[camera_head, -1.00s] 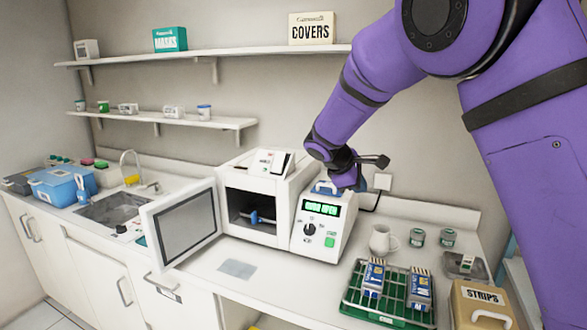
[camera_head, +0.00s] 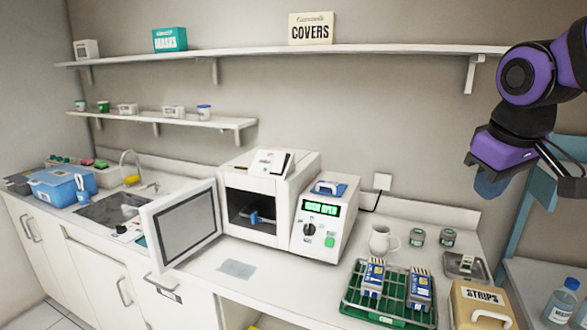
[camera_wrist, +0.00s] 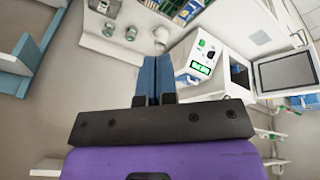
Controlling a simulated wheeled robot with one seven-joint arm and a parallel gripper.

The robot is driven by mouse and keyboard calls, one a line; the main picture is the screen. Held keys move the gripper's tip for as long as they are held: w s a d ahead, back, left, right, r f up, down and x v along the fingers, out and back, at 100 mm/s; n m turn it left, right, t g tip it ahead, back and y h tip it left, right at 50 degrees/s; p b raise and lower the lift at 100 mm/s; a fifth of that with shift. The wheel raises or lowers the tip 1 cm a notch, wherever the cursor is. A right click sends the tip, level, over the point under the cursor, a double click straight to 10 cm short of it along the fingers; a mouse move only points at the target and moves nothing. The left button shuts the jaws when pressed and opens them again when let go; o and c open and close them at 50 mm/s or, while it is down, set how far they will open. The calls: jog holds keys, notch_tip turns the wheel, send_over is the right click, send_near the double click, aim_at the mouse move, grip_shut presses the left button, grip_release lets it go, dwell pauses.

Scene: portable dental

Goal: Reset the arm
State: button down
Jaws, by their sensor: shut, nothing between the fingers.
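My arm (camera_head: 530,80) is purple and black and is folded at the right edge of the head view. My gripper (camera_head: 488,190) points down there, in the air right of the counter and apart from everything on it. In the wrist view the blue fingers of my gripper (camera_wrist: 155,68) lie side by side, shut, with nothing between them.
A white machine (camera_head: 265,200) with its door (camera_head: 186,230) open stands on the counter. A green rack (camera_head: 352,300) with blue-and-white packs, a white mug (camera_head: 381,240) and a STRIPS box (camera_head: 482,307) are to its right. A bottle (camera_head: 563,300) stands on a side shelf (camera_head: 535,290).

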jog(key=s+f+m+t+y, duration=0.1)
jog(key=s+m, duration=0.2)
jog(key=s, duration=0.9)
jog(key=shift+s+a+m+t, duration=0.2)
jog(key=shift+s+m+t, duration=0.1)
jog(key=shift+m, duration=0.1)
jog(key=shift+f, duration=0.1)
